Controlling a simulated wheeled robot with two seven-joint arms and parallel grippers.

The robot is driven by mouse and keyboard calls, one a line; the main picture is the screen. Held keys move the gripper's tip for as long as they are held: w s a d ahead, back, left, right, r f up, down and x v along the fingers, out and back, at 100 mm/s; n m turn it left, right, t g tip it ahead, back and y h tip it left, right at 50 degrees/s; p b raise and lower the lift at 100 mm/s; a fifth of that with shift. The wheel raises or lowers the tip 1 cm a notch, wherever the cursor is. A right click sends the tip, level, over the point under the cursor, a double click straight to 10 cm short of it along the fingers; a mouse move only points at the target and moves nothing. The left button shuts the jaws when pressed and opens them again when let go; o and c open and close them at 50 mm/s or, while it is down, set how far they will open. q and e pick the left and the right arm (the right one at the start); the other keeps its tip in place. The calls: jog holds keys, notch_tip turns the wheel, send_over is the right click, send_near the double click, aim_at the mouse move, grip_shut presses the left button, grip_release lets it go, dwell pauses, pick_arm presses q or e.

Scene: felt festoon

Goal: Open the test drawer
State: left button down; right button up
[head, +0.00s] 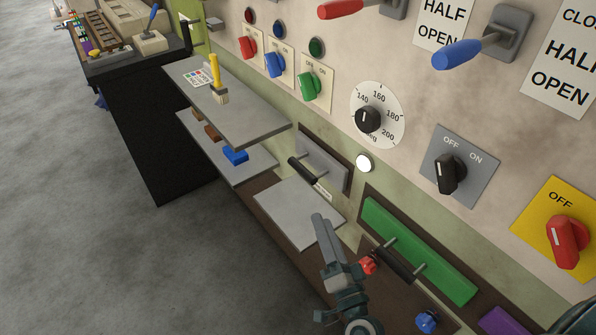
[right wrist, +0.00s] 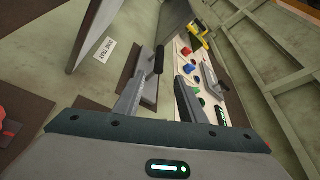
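The test drawer (head: 322,158) seems to be the grey front with a dark bar handle (head: 302,171), set in a brown recess in the wall. A small white label (head: 323,191) is beside it. In the right wrist view the label (right wrist: 105,51) is upside down and seems to include the word TEST. The drawer front looks flush with its recess. My right gripper (head: 320,222) is below and nearer than the handle, apart from it. In the right wrist view the right gripper (right wrist: 160,100) has its fingers apart, with the handle (right wrist: 158,59) ahead.
A grey ledge (head: 288,215) juts out below the drawer. A green drawer (head: 440,270) with a dark handle (head: 395,262) is to its right. Grey shelves (head: 245,125) stand out at the left. A dial (head: 385,100) and several switches are above. The grey floor (head: 90,230) is clear.

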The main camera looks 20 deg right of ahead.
aim_at(302, 170)
jog(key=shift+w, duration=0.1)
